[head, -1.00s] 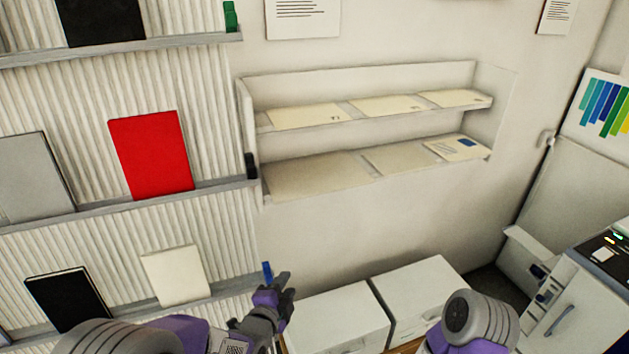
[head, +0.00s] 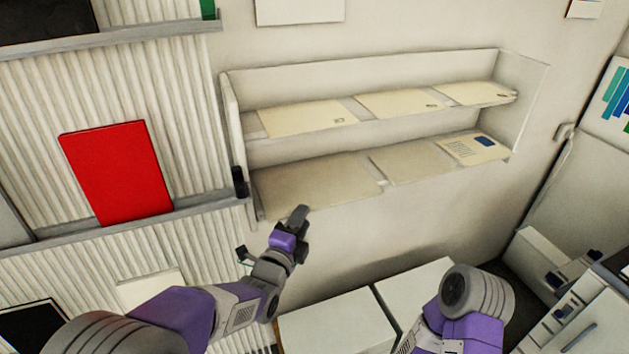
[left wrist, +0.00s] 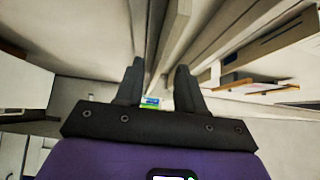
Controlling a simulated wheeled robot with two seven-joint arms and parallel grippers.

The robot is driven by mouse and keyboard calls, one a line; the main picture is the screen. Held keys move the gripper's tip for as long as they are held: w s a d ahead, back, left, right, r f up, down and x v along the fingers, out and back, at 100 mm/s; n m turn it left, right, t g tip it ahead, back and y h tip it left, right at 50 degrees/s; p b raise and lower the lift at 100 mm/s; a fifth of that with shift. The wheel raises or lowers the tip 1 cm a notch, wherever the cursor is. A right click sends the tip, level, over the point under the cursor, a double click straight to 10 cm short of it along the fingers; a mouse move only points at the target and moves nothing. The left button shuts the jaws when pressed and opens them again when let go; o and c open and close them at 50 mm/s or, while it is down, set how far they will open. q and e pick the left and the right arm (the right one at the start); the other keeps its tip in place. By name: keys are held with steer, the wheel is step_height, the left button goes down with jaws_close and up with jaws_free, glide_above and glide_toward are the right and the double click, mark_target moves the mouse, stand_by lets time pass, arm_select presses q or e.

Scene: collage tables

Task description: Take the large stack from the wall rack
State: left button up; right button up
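The wall rack (head: 228,110) is a white two-level shelf on the wall. The largest flat tan stack (head: 315,184) lies at the left end of its lower shelf. My left gripper (head: 302,213) is just below and in front of that shelf's front edge, under the large stack. In the left wrist view my left gripper (left wrist: 158,82) has its two fingers apart with nothing held between them. I cannot make out the large stack for certain in that view. My right gripper is out of view; only part of the right arm shows.
Smaller paper stacks (head: 412,163) lie to the right on the lower shelf, and others (head: 306,118) on the upper shelf. A corrugated display with a red folder (head: 117,172) stands at left. White cabinets (head: 338,318) are below. The wall under the rack is bare.

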arm_select(q)
steer(key=shift+x, duration=2.3)
jaws_close()
steer(key=shift+r, duration=0.1)
